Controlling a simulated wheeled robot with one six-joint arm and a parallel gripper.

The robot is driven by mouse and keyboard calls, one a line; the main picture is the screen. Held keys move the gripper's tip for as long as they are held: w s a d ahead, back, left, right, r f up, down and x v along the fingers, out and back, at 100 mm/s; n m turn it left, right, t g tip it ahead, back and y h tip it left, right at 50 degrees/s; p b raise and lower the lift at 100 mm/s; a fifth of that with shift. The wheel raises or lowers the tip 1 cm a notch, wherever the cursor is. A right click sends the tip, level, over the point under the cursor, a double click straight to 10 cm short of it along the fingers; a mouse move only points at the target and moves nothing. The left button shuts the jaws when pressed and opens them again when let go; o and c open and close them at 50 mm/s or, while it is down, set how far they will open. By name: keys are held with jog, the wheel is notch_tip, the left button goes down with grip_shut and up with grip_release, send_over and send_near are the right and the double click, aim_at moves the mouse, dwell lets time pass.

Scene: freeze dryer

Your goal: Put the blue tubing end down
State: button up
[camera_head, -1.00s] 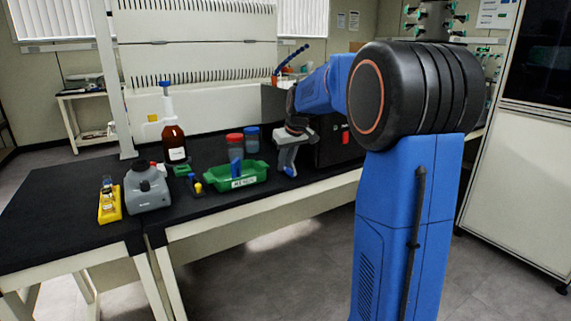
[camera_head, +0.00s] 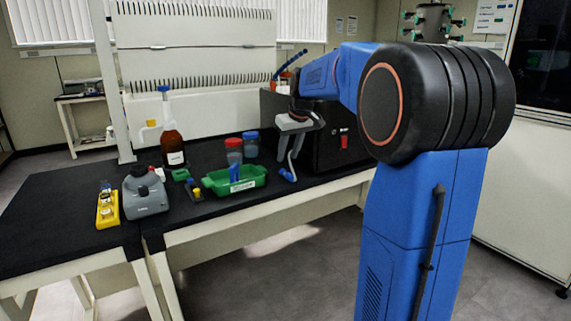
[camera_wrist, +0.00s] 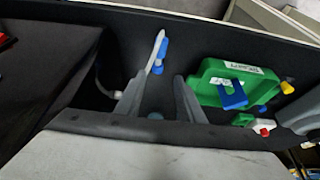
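The blue tubing end (camera_head: 288,175) lies on the black bench top between the green tray and the black box. It also shows in the wrist view (camera_wrist: 161,55), with pale tubing at it that passes partly behind my left-hand finger. My gripper (camera_head: 293,147) is above the bench. In the wrist view my gripper (camera_wrist: 157,90) has its two fingers well apart, with nothing clamped between them. The blue end shows beyond the gap, clear of the fingertips. Part of the tubing is hidden by the finger.
The green tray (camera_head: 252,178) is just left of the blue end. The black box (camera_head: 335,148) with a red switch is close at right. The bench's front edge is near.

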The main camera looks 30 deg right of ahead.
jog(key=shift+v, duration=2.4)
